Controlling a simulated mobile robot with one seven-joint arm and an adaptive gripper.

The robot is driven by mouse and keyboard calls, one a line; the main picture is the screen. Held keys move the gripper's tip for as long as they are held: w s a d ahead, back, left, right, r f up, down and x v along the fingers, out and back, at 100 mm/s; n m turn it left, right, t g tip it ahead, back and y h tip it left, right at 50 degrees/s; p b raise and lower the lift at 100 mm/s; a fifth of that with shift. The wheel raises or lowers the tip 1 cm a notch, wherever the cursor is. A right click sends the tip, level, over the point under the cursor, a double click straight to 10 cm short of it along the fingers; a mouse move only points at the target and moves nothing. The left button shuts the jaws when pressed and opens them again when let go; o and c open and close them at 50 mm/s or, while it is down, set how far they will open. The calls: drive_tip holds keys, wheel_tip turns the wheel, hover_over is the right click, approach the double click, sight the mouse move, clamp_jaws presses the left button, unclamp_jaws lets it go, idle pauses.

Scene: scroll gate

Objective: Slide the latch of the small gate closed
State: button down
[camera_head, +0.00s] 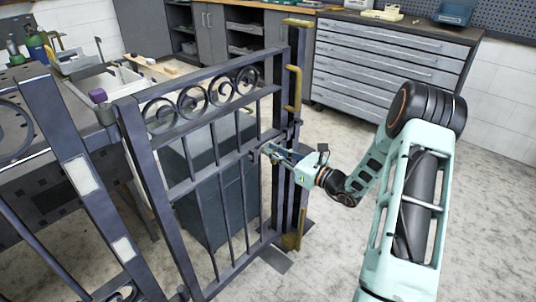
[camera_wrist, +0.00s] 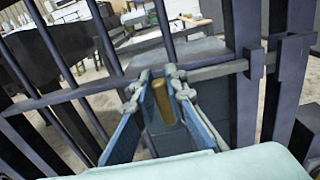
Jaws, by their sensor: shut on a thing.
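The small gate (camera_head: 155,165) is dark metal with a row of scrolls near its top, and it stands beside a post (camera_head: 298,75) with brass fittings. Its sliding latch is a horizontal bar that shows in the wrist view (camera_wrist: 215,71), running right through a bracket at the gate's edge toward a dark bracket (camera_wrist: 288,75) on the post. I cannot tell whether the bar's end sits inside that bracket. My gripper (camera_head: 270,153) reaches the latch from the right. In the wrist view my gripper (camera_wrist: 163,88) is shut on the brass latch knob (camera_wrist: 163,102).
A fence panel (camera_head: 75,165) stands at the left. A dark bin (camera_head: 205,190) is behind the gate. A workbench (camera_head: 60,140) is at the back left, and a grey drawer cabinet (camera_head: 385,65) is at the back right.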

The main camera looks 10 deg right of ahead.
drive_tip(key=shift+w+d, duration=0.15)
drive_tip(key=shift+d, duration=0.2)
drive_tip(key=c, duration=1.9)
unclamp_jaws()
drive_tip(key=shift+c, duration=0.2)
drive_tip(key=v, duration=1.2)
drive_tip(key=shift+a, duration=0.1)
